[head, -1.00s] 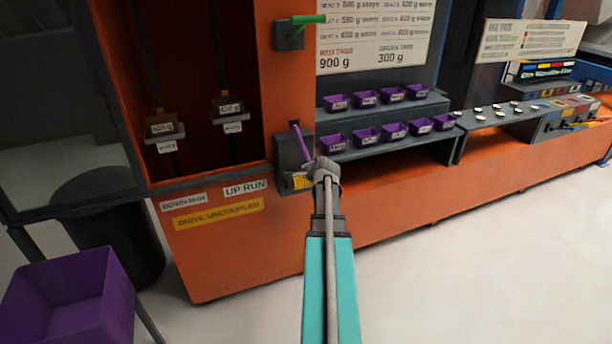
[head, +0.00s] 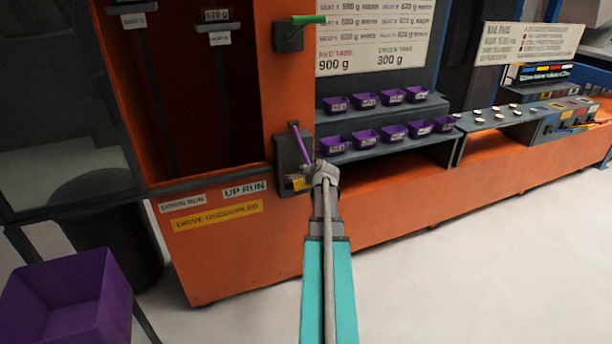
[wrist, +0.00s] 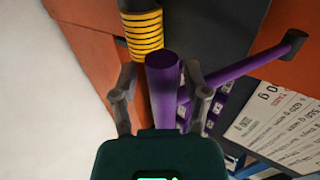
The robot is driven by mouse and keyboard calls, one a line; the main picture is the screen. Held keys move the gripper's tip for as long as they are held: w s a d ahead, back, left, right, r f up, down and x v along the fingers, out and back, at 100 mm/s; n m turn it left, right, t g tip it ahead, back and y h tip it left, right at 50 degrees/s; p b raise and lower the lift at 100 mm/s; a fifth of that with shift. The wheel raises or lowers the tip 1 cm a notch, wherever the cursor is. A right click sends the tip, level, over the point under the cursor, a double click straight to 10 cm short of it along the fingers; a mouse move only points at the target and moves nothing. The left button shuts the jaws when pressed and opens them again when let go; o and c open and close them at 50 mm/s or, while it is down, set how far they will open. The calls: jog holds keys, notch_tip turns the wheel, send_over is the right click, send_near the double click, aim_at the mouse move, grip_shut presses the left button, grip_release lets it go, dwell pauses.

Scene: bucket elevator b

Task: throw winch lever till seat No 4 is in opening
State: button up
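The purple winch lever (head: 300,143) is on a dark box on the orange machine's front post, slanting down right from its pivot. In the wrist view its arm (wrist: 240,68) leads to a thick purple handle (wrist: 163,85). My gripper (head: 326,170) is at the lever's lower end; in the wrist view its fingers (wrist: 163,98) stand apart on either side of the handle, with gaps visible. In the opening, a seat with a 620 g block (head: 217,27) hangs high on the right run; another seat (head: 133,15) is at the top left. Their seat numbers are too small to read.
A green lever (head: 308,20) is above the purple one. Yellow coils (wrist: 142,30) are close beyond the handle. Purple bins (head: 365,136) stand on shelves to the right. A large purple bin (head: 70,300) is at lower left. Floor at right is clear.

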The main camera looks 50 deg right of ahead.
dwell(0.7)
jog(key=shift+w+a, duration=0.15)
jog(key=shift+a, duration=0.05)
jog(key=w+a+f+n+g+y+p, duration=0.1)
jog(key=w+a+n+y, duration=0.2)
jog(key=a, duration=0.7)
jog(key=w+a+n+g+y+p, duration=0.15)
jog(key=a+n, duration=0.35)
jog(key=a, duration=0.5)
jog(key=w+a+f+n+g+y+p, duration=0.1)
jog(key=w+a+n, duration=0.25)
jog(key=a, duration=0.75)
jog(key=s+a+n+g+p, duration=0.2)
jog(key=s+a+n, duration=0.3)
jog(key=a, duration=0.9)
jog(key=s+a+r+n+g+p, duration=0.1)
jog(key=s+a+n+g, duration=0.3)
jog(key=a, duration=1)
jog(key=s+n+p, duration=0.1)
jog(key=n, duration=0.2)
jog(key=shift+s+r, duration=0.3)
jog(key=shift+s, duration=0.05)
jog(key=shift+n, duration=0.25)
jog(key=shift+c, duration=0.2)
